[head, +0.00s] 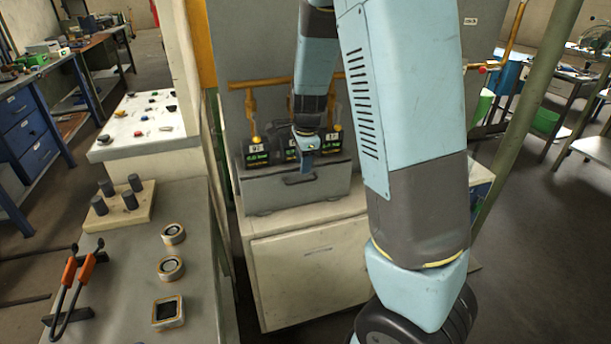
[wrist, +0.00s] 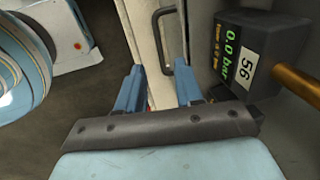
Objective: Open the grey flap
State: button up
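The grey flap (head: 265,192) appears to be the front of a grey box on a pale cabinet, with a dark bar handle (head: 300,179). In the wrist view a dark handle (wrist: 167,42) stands just beyond my fingertips, toward the top. My gripper (wrist: 158,88) is open, its two blue fingers well apart with nothing held between them. In the head view my gripper (head: 308,168) hangs in front of the box, close to the handle; its fingers are too small there to make out. The flap looks closed.
Dark gauge boxes (head: 257,160) reading 0.0 bar sit on top behind the flap; one (wrist: 250,55) marked 56 is close to my right finger. An orange pipe (wrist: 298,84) runs beside it. A grey bench (head: 120,270) with rings and orange-handled tongs stands left.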

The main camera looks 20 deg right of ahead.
aim_at(305, 181)
notch_tip(305, 181, down, 6)
jog(key=w, duration=0.1)
jog(key=shift+f, duration=0.15)
jog(key=shift+w, duration=0.1)
jog(key=shift+c, duration=0.5)
grip_shut()
dwell(0.9)
jog(key=shift+d, duration=0.4)
jog(key=shift+a, duration=0.1)
